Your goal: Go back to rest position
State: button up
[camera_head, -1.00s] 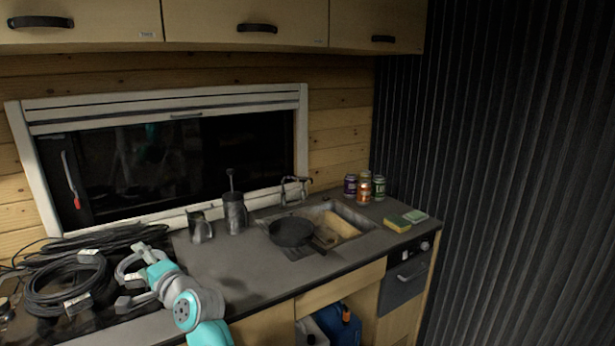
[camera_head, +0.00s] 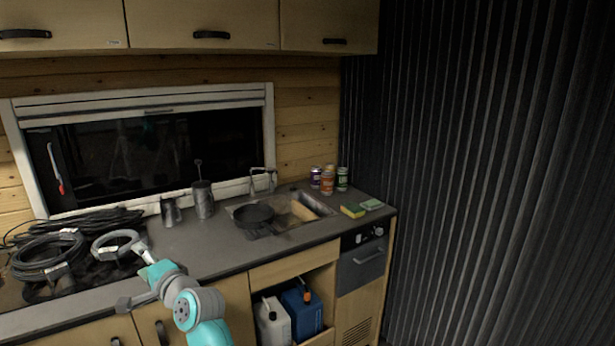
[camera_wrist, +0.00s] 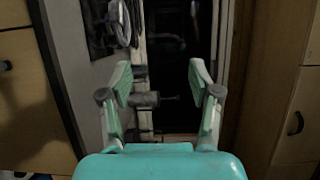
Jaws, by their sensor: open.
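My gripper (camera_wrist: 162,78) is open in the wrist view, with its two pale green fingers spread apart and nothing between them that it holds. A grey metal canister lies in the line of sight beyond the fingers, apart from them. In the head view my teal and grey arm (camera_head: 187,305) is at the lower left, in front of the counter's front edge. The fingertips are hard to make out there.
The counter (camera_head: 205,245) carries coiled black cables (camera_head: 48,257) at left, a metal mug (camera_head: 171,212), a canister (camera_head: 203,200), a dark pan (camera_head: 254,214) by the sink, several cans and a sponge (camera_head: 352,210). Cupboards (camera_head: 205,25) hang above.

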jog(key=s+d+f+t+h, duration=0.1)
jog(key=s+d+f+h, duration=0.15)
jog(key=d+f, duration=0.8)
jog(key=s+d+f+t+h, duration=0.2)
jog(key=s+d+f, duration=0.1)
jog(key=d+f, duration=0.75)
jog(key=s+d+f+n+t+h, duration=0.1)
jog(key=s+d+f+h, duration=0.1)
jog(key=s+d+f, duration=0.5)
jog(key=s+d+f+n+h, duration=0.1)
jog(key=s+d+f+h, duration=0.1)
jog(key=s+d+f, duration=0.5)
jog(key=s+d+r+n+h, duration=0.2)
jog(key=s+d+h, duration=0.1)
jog(key=s+d, duration=1.4)
jog(key=s+d+r+n+h, duration=0.1)
jog(key=s+d+r, duration=0.1)
jog(key=s+r, duration=0.4)
jog(key=s+d+r+n+h, duration=0.2)
jog(key=s+r, duration=0.4)
jog(key=s, duration=0.9)
jog(key=shift+d+r, duration=0.15)
jog(key=shift+d, duration=0.1)
